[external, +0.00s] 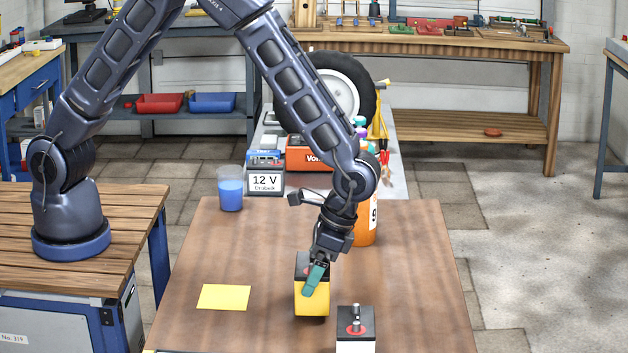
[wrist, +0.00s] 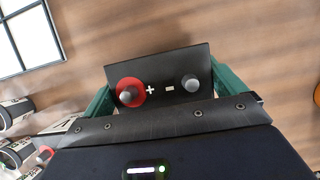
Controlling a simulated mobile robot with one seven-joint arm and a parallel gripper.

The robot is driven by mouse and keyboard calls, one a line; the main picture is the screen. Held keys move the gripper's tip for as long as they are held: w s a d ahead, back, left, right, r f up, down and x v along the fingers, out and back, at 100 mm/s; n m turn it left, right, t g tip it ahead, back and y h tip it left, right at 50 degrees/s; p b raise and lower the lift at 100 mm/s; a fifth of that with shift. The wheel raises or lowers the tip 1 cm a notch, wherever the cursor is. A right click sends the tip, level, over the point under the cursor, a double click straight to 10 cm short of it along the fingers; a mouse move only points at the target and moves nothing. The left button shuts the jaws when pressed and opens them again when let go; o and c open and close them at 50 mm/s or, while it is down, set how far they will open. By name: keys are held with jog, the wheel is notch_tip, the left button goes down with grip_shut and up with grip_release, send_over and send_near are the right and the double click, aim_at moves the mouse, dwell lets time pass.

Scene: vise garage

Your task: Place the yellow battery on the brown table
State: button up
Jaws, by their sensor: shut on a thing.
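The yellow battery (external: 312,301) has a black top and is upright over the brown table (external: 200,335), right of its middle. My gripper (external: 315,281) is shut on the battery from above, with a green fingertip against its near side. In the wrist view, the battery's black top (wrist: 160,80) with a red-ringed plus terminal and a grey minus terminal sits between two green fingers (wrist: 160,92). I cannot tell whether the battery's base touches the table or hangs slightly above it.
A black-and-white battery (external: 356,330) stands close by at the front right. A flat yellow sheet (external: 224,297) lies to the left. The table's right side is clear.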

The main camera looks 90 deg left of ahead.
jog(key=shift+f, duration=0.6)
jog(key=shift+f, duration=0.1)
jog(key=o, duration=1.4)
